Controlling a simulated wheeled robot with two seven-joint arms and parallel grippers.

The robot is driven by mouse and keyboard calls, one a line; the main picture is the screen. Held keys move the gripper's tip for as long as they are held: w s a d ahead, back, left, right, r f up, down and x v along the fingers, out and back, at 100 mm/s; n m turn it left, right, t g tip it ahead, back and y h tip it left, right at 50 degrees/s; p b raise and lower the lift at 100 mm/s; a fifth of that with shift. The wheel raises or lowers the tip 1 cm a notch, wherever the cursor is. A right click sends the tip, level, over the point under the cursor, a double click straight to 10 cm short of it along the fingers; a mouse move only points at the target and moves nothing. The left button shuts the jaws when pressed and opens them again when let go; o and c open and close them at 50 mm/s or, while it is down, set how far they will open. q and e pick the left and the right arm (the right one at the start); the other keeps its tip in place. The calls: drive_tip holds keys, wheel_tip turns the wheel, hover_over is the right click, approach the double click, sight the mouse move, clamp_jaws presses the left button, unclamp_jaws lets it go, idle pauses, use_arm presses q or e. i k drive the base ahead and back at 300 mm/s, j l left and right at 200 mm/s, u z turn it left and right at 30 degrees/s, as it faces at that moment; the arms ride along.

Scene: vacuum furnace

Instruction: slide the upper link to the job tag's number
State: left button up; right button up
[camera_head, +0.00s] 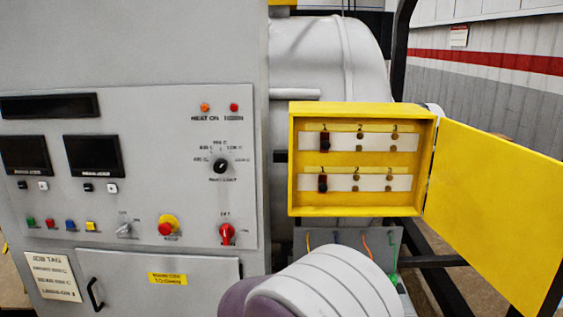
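The yellow link box (293,160) stands open right of the middle, with two white strips inside. The upper link (325,142), a dark red-black piece, sits upright under number 1 on the upper strip (343,141). The studs under 2 and 3 on that strip are bare. The lower link (323,183) also sits at 1 on the lower strip (342,183). The job tag (53,278) is a cream plate at lower left; its last line seems to start with LINKS ON, but its number is too blurred to be sure. Neither gripper shows.
The box's yellow door (495,205) hangs wide open to the right. The grey control panel (140,200) with knobs and buttons fills the left. A rounded white arm link of mine rises at bottom centre, below the box. The space before the box's opening looks clear.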

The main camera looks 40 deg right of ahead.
sight(325, 144)
drive_tip(key=z, duration=1.75)
